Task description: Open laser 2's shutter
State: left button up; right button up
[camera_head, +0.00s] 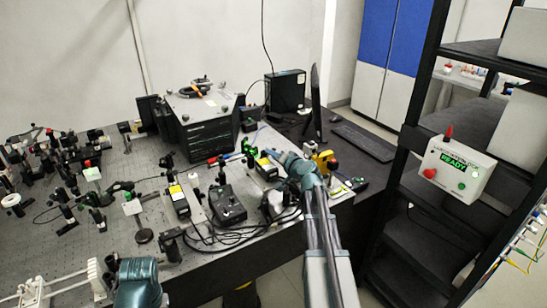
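Two small dark laser-like units with yellow labels sit on the optical bench (235,250). One unit (180,203) is left of centre and the other (265,169) is farther right. Their labels are too small to read, so I cannot tell which is laser 2, and no shutter can be made out clearly. My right gripper (274,157) reaches in over the bench beside the right unit; its fingers are too small to tell open or shut, and contact is unclear. My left gripper (45,288) is low at the left front, apart from both units; its finger gap is unclear.
A black control box (227,206) and loose cables lie between the units. Many optics mounts crowd the bench's left. A large dark box (207,132), a monitor (316,103) and a keyboard (363,141) stand behind. A white panel reading READY (456,168) is on the right rack.

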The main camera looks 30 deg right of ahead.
grip_shut()
jog(key=shift+d+f+m+y+b, duration=0.15)
jog(key=shift+f+m+y+b, duration=0.15)
jog(key=shift+m, duration=0.5)
